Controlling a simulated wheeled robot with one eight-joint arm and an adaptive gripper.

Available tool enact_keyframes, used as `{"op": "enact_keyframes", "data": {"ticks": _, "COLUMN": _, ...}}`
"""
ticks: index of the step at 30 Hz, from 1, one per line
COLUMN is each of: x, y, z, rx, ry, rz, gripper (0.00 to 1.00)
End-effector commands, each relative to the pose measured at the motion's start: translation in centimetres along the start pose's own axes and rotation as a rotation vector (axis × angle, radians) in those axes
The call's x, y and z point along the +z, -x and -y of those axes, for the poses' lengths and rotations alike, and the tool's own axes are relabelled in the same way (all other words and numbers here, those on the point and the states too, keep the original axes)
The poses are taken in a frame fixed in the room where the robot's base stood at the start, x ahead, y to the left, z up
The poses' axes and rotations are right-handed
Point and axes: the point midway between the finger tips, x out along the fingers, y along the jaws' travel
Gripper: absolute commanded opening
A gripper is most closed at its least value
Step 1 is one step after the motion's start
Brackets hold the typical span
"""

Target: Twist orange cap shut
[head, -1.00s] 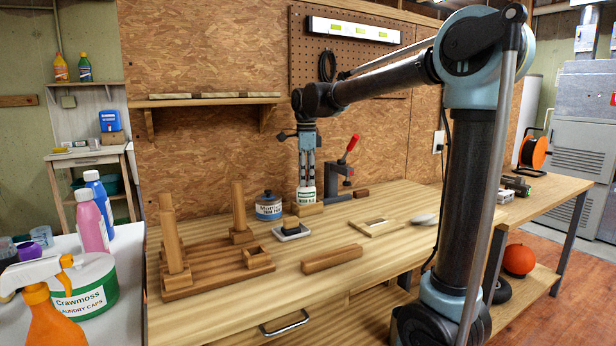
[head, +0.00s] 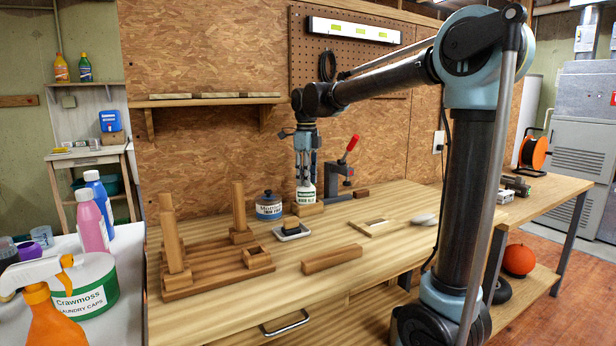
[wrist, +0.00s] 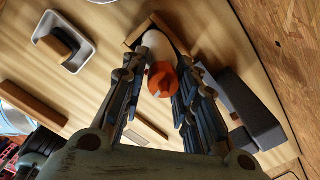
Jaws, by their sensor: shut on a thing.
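The fingers hide the cap in the head view. I cannot tell how tightly the cap sits on the bottle.
A black clamp with a red handle (head: 345,170) stands close to the bottle's right. A dark-lidded jar (head: 269,206) and a small tray with a block (head: 291,232) are to the left. A peg board (head: 205,278) and a loose wooden bar (head: 332,258) lie in front.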

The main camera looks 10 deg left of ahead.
Motion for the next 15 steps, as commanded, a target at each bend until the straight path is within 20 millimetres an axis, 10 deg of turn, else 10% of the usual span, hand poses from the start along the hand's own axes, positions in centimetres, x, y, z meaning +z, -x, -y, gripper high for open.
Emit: {"op": "enact_keyframes", "data": {"ticks": 15, "x": -0.02, "y": -0.1, "z": 0.17, "rx": -0.003, "ry": -0.318, "rz": 0.001, "gripper": 0.18}}
